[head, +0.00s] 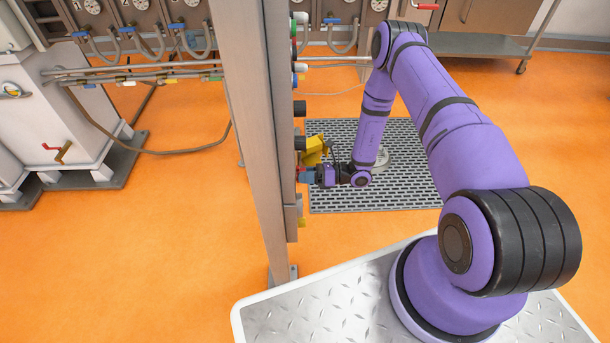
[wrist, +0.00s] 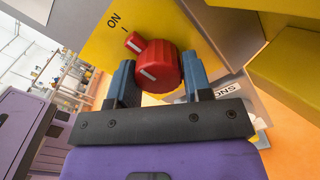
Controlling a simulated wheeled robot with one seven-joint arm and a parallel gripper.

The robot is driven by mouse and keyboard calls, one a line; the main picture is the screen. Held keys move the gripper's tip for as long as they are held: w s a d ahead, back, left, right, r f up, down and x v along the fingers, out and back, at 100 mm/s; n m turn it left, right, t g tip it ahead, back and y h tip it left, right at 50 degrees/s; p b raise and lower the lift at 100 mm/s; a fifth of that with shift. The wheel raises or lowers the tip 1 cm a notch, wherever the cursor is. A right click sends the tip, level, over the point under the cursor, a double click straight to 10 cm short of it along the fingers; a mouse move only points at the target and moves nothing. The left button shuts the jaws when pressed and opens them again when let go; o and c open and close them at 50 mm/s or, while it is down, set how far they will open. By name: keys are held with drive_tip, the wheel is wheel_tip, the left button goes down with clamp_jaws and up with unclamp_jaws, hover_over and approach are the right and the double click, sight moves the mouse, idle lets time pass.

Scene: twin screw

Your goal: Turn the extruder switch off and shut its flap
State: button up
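The red switch (wrist: 160,70) sits on a yellow plate (wrist: 95,45) in the wrist view. Its raised pointer is on the side of the printed "ON" and "I". The two blue-grey fingers of my gripper (wrist: 160,85) stand on either side of the switch, close to its edges; whether both press on it is unclear. A yellow flap (wrist: 290,70) stands out from the plate at right, open. In the head view, the yellow flap (head: 314,150) sticks out from the panel just above my gripper (head: 305,177).
A tall grey post (head: 257,140) edges the panel and hides its face from the head view. Dark knobs (head: 299,108) stick out above the flap. A floor grate (head: 415,185) lies below the arm.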

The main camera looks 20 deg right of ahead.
drive_tip(key=shift+s+n, duration=0.1)
drive_tip(key=shift+n, duration=0.6)
idle(0.7)
drive_tip(key=shift+f+n, duration=0.1)
drive_tip(key=shift+n, duration=0.9)
drive_tip(key=n, duration=1)
drive_tip(key=shift+d, duration=0.1)
drive_tip(key=shift+w+n, duration=0.2)
drive_tip(key=shift+n, duration=2.1)
drive_tip(key=o, duration=0.9)
